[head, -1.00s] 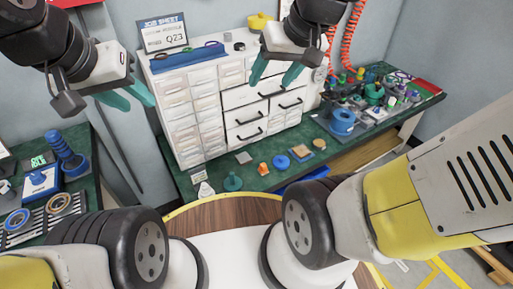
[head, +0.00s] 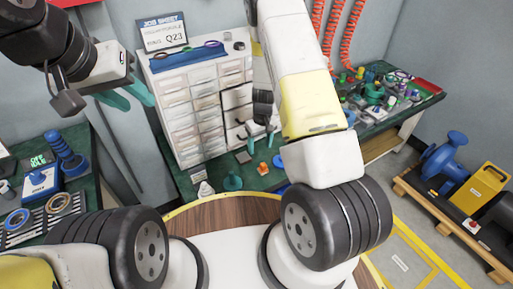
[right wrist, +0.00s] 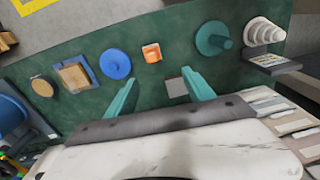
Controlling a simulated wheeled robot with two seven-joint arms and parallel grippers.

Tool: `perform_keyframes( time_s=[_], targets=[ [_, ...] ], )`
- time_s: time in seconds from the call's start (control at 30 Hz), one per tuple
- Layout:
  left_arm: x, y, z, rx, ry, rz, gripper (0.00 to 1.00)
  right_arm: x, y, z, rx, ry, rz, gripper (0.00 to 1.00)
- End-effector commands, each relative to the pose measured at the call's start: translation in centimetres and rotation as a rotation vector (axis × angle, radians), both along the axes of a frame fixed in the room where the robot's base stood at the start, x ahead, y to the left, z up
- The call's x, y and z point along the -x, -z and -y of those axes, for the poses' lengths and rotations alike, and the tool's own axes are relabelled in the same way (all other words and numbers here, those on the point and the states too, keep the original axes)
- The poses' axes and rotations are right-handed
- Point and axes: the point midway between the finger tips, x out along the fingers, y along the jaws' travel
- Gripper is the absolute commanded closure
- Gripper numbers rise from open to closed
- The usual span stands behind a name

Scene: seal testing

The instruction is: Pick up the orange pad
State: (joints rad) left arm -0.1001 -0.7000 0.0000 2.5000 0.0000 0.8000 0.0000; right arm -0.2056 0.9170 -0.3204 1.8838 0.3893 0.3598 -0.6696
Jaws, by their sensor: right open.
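The orange pad (head: 263,169) is a small block on the green bench top, in front of the white drawer cabinet. It also shows in the right wrist view (right wrist: 152,53), between a blue disc (right wrist: 115,64) and a green knobbed piece (right wrist: 213,40). My right gripper (head: 258,141) is above the bench, just behind the orange pad in the head view. In the right wrist view its teal fingers (right wrist: 160,88) are apart and empty, with the pad beyond their tips. My left gripper (head: 127,98) is open and empty, left of the cabinet.
A grey square (right wrist: 176,87) lies between my right fingers in the wrist view. A wooden-topped block (right wrist: 74,76) lies past the blue disc. The white drawer cabinet (head: 190,110) stands behind. My right arm hides part of the bench in the head view.

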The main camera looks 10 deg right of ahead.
Motion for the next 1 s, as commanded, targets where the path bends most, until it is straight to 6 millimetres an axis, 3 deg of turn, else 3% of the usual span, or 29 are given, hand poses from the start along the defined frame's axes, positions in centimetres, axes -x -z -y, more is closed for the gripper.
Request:
perform_keyframes(
  time_s=[0.03,0.1,0.7,0.83,1.0],
  targets=[
    [0.0,0.0,0.0,0.0,0.0,0.0,0.64,0.3,1.8,0.3,0.016,-0.011,-0.015,0.38],
    [0.0,0.0,0.0,0.0,0.0,0.0,0.64,0.4,3.3,0.6,0.032,-0.025,-0.023,0.38],
    [0.0,0.0,0.0,0.0,0.0,0.0,0.64,0.8,10.7,1.4,0.042,-0.035,-0.034,0.38],
    [0.0,0.0,0.0,0.0,0.0,0.0,0.64,0.7,12.0,1.4,0.043,-0.036,-0.032,0.38],
    [0.0,0.0,0.0,0.0,0.0,0.0,0.64,0.7,12.3,1.4,0.042,-0.035,-0.031,0.38]
  ],
)
